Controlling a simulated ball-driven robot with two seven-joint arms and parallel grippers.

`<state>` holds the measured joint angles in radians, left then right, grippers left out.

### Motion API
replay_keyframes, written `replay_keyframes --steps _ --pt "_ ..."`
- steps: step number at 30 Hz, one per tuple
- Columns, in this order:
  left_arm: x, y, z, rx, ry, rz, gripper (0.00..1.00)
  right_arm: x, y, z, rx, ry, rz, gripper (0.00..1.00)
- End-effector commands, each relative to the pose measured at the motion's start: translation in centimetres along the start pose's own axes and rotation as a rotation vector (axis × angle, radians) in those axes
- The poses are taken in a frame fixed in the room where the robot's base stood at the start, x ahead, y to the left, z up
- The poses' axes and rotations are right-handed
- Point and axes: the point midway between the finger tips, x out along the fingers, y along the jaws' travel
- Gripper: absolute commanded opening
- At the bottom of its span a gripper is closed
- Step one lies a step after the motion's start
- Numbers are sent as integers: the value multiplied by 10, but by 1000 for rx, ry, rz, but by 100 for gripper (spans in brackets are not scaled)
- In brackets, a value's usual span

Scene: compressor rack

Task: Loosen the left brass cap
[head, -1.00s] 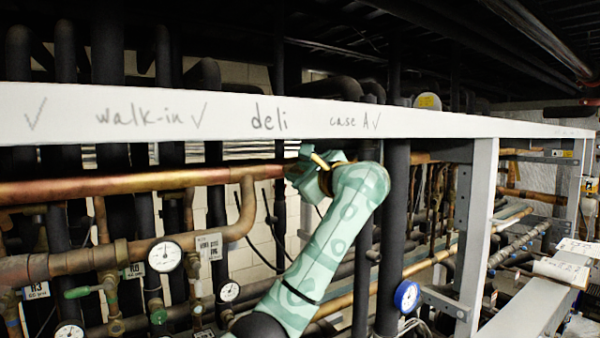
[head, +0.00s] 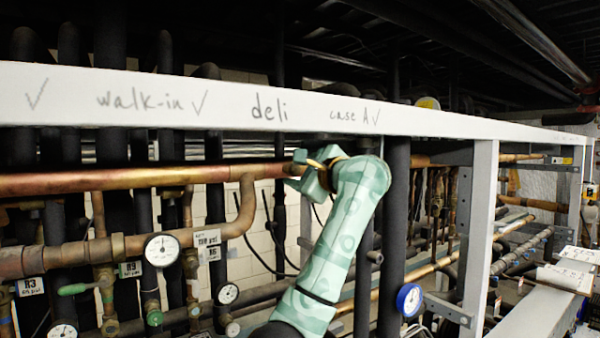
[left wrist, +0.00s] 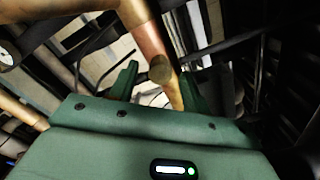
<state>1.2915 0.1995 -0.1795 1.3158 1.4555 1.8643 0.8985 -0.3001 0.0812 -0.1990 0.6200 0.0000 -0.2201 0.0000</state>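My left gripper (head: 296,172) is up by the right end of the long copper pipe (head: 140,180), just under the white beam. In the left wrist view its two green fingers (left wrist: 157,85) stand apart, with a copper pipe (left wrist: 148,38) running behind and between them. A round brass-coloured end (left wrist: 161,69) on that pipe shows between the fingers; I cannot tell whether it is a cap or whether they touch it. Brass valve bodies (head: 108,300) hang low at the left of the head view; which part is the left brass cap is unclear. My right gripper is not in view.
The white beam (head: 230,108) with handwriting crosses above my arm. Dark insulated pipes (head: 394,230) stand upright right of my arm. Dial gauges (head: 162,251) and a blue-rimmed gauge (head: 409,300) sit lower. A white post (head: 482,220) stands at right.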

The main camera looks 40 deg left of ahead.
Motion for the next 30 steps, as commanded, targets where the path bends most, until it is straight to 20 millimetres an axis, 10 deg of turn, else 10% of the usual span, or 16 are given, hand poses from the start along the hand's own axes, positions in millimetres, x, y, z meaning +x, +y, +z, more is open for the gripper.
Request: replay_keyframes --steps 8,21,30 --pt "-17 1 -3 -1 2 -3 48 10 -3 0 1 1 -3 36" --pt "-129 3 -3 0 4 -2 48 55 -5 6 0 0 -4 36" --pt "-162 1 -1 1 1 0 48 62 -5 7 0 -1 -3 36"
